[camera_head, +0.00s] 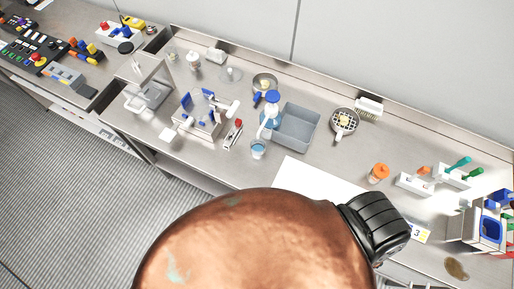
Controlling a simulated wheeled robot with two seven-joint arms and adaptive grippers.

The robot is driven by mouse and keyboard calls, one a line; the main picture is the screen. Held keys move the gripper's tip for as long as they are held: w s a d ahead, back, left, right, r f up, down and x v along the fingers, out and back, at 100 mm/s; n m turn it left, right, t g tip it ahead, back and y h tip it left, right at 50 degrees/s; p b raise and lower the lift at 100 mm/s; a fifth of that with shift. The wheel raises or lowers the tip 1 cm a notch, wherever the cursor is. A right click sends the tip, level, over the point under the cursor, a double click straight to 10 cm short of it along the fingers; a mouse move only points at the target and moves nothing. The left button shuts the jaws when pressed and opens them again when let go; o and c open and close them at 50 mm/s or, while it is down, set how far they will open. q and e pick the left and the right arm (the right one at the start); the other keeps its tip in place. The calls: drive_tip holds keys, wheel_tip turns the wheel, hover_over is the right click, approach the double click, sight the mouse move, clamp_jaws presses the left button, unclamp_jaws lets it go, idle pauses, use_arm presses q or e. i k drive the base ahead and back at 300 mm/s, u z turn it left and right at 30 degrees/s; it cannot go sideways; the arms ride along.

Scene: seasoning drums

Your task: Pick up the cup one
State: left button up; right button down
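A small clear cup with blue contents (258,149) stands upright on the steel counter, in front of a grey bin. I see no marking that identifies it as cup one. A large rounded copper-coloured body (255,245) fills the lower middle and hides the near counter. A black ribbed part (375,228) sits against its right edge; it may be my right gripper, but its fingertips and opening cannot be made out. My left gripper is not in view.
On the steel counter (190,150), a grey bin (297,128), a blue-and-white bottle (271,110), an orange-capped jar (378,173) and a strainer (344,122) stand nearby. A white sheet (300,178) lies right of the cup. A blue-handled rack (490,228) is at far right.

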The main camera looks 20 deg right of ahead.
sight(258, 146)
drive_tip(key=z, duration=2.95)
drive_tip(key=k, duration=0.95)
drive_tip(key=u, duration=1.75)
